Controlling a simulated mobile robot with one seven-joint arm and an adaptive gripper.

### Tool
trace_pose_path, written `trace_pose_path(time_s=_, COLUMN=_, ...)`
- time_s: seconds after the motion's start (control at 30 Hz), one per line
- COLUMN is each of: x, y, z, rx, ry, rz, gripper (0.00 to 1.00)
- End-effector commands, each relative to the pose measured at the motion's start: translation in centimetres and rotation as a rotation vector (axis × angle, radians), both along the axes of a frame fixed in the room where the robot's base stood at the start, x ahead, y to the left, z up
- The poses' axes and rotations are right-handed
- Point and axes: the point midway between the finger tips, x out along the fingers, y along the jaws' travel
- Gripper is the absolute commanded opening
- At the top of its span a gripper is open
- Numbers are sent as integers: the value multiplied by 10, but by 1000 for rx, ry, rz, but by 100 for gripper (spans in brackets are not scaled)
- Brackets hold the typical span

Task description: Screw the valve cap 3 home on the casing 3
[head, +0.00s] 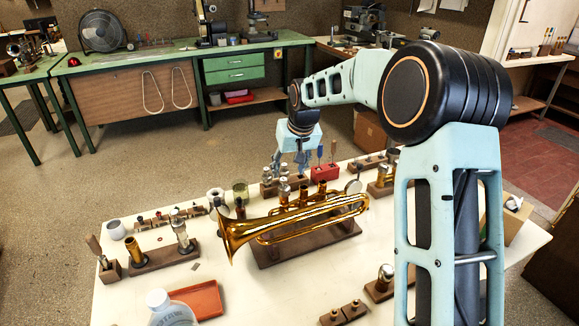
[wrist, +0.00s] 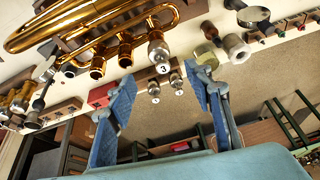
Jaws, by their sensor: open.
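The brass horn (head: 300,220) lies on a wooden stand with several valve casings pointing up. A silver knurled piece, apparently valve cap 3 (wrist: 158,48), sits on the end casing, apparently casing 3 (wrist: 153,35); in the head view this silver piece (head: 284,188) tops the leftmost casing. I cannot tell how far down it is seated. A white label "3" (wrist: 162,68) shows close by. My gripper (wrist: 160,76) is open and empty, its blue fingers apart, with the silver piece beyond their tips. In the head view my gripper (head: 290,162) is above and behind the horn.
Two similar silver pieces (wrist: 154,89) (wrist: 179,85) stand on a small wooden rack close behind the casings. A red block (head: 298,178) with screwdrivers and a green-tinted jar (head: 240,191) are near.

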Motion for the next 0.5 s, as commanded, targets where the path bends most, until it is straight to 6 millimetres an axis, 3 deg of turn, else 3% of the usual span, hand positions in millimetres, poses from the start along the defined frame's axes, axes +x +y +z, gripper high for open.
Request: trace_pose_path(time_s=0.5, x=29, y=12, z=-79, rx=-2, ry=3, rz=0, gripper=47)
